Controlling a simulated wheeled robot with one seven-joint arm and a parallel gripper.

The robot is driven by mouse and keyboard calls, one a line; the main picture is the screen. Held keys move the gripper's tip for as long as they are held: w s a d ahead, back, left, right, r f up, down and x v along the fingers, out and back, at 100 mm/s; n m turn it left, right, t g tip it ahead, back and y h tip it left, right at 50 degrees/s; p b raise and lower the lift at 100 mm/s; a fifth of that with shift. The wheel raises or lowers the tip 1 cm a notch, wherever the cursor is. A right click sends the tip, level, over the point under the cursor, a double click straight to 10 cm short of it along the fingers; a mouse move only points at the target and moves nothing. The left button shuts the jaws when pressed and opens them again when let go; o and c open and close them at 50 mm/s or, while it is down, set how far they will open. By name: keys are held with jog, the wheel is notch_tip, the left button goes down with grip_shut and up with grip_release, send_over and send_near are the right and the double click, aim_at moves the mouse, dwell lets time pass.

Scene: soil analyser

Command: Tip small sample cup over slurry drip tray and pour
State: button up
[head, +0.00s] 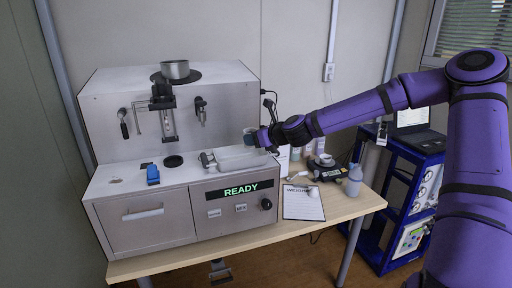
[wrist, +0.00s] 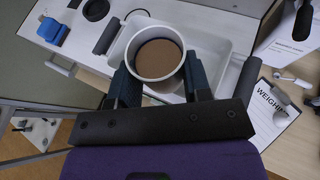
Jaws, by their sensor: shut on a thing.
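My gripper (wrist: 158,80) is shut on the small sample cup (wrist: 132,52), with one dark finger on each side of it. The cup is pale and round, its mouth faces the wrist camera, and brown slurry (wrist: 158,58) shows inside. It looks roughly upright. The white slurry drip tray (wrist: 213,28) lies below and behind the cup in the wrist view. In the head view my gripper (head: 258,138) is over the right part of the tray (head: 240,163), and the cup is hard to make out.
The analyser (head: 150,215) has a lit READY panel (head: 240,190), a blue clip-like object (head: 153,175) and a dark round lid (head: 173,161). A metal pot (head: 175,69) sits on top. To the right are a clipboard (head: 303,206), a scale (head: 322,168) and a bottle (head: 354,180).

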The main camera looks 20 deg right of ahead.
jog(key=shift+w+a+r, duration=0.25)
jog(key=shift+w, duration=0.1)
jog(key=shift+f, duration=0.1)
jog(key=shift+f+g, duration=0.1)
jog(key=shift+g, duration=0.3)
jog(key=shift+s+d+f+g+h, duration=0.1)
jog(key=shift+f+g+h, duration=0.2)
jog(key=shift+g+h, duration=0.2)
jog(key=shift+f, duration=0.1)
jog(key=shift+f, duration=0.1)
jog(key=shift+s+f+g+h, duration=0.1)
jog(key=shift+g+h, duration=0.2)
jog(key=shift+g, duration=0.2)
